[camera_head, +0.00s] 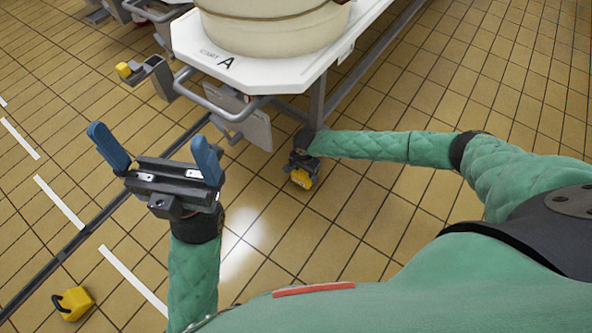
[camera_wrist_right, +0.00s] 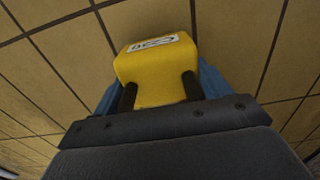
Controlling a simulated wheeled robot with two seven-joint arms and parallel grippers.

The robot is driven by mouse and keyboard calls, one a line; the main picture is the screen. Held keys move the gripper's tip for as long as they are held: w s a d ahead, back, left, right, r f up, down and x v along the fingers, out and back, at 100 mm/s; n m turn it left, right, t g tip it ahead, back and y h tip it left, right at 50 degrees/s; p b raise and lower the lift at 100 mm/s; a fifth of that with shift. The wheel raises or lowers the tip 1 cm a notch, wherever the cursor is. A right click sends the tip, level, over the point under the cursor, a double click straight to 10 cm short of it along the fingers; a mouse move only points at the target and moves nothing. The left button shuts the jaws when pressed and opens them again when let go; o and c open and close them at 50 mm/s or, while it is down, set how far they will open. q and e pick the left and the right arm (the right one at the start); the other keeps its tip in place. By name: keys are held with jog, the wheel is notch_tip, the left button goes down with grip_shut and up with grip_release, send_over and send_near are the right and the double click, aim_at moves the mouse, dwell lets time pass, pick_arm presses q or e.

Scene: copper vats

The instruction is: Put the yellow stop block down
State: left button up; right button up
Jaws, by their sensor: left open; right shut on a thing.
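The yellow stop block (camera_head: 302,179) is in my right gripper (camera_head: 299,164), low beside the cart's near leg in the head view. In the right wrist view the block (camera_wrist_right: 158,62) shows a white label and two black handle bars, with the blue fingers of my right gripper (camera_wrist_right: 158,92) on either side. The gripper is shut on it. I cannot tell whether the block touches the floor. My left gripper (camera_head: 150,138) is open and empty, its blue fingers wide apart and pointing up.
A second yellow block (camera_head: 76,304) with a black handle sits on the tiled floor at lower left. Cart A (camera_head: 232,63) carries a cream vat (camera_head: 275,25). A grey post (camera_head: 155,75) with a yellow end stands left of it. A dark floor rail (camera_head: 75,243) runs diagonally. Floor right of the cart is clear.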

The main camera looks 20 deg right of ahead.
aim_at(296, 169)
jog(key=w+a, duration=0.1)
jog(key=w+a+b, duration=0.1)
jog(key=w, duration=0.1)
jog(key=shift+w+a, duration=0.15)
jog(key=shift+a, duration=0.2)
jog(key=shift+d+f+b, duration=0.15)
jog(key=shift+f+b, duration=0.35)
jog(key=shift+f, duration=0.15)
jog(key=shift+f, duration=0.15)
jog(key=o, duration=1.5)
jog(key=shift+c, duration=0.2)
